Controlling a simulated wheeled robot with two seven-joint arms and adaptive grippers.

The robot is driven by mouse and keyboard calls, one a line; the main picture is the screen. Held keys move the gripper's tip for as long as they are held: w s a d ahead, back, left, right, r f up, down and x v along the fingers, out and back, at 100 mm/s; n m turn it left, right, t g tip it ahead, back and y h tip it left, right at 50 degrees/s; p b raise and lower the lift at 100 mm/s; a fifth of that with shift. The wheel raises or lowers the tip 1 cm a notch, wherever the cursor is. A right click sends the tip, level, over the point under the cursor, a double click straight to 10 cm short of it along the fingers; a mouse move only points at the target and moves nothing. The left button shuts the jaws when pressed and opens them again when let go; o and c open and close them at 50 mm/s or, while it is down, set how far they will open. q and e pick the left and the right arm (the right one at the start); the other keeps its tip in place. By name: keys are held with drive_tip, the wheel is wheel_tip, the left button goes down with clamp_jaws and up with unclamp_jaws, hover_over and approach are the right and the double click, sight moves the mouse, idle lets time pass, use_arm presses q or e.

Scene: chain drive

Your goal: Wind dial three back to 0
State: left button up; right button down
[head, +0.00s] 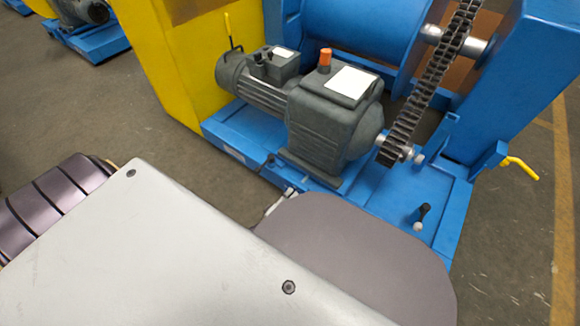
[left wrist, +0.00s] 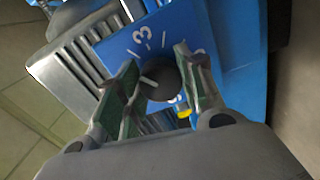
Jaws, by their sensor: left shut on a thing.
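In the left wrist view, a dark round knob (left wrist: 163,78) sits on a blue panel (left wrist: 122,46) with a white 3 and several white tick marks around it. A white pointer line shows on the knob's left side, slanting toward the upper left. No 0 mark can be made out; the fingers hide part of the scale. My left gripper (left wrist: 158,82) is shut on the knob, one finger on each side. My right gripper is not in view.
In the head view, a grey motor and gearbox (head: 330,120) with an orange cap stand on a blue base (head: 395,205). A chain (head: 435,75) runs up from it. A small black lever (head: 423,212) and a yellow handle (head: 522,168) stick out at the right.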

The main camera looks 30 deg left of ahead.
use_arm(q)
drive_tip(key=n, duration=0.5)
drive_tip(key=shift+n, duration=0.3)
drive_tip(key=n, duration=0.5)
idle(0.4)
drive_tip(key=o, duration=1)
drive_tip(key=shift+s, duration=0.1)
drive_tip(key=s+a, duration=0.1)
drive_tip(key=s, duration=1)
drive_tip(key=shift+s, duration=0.4)
drive_tip(key=shift+r, duration=0.1)
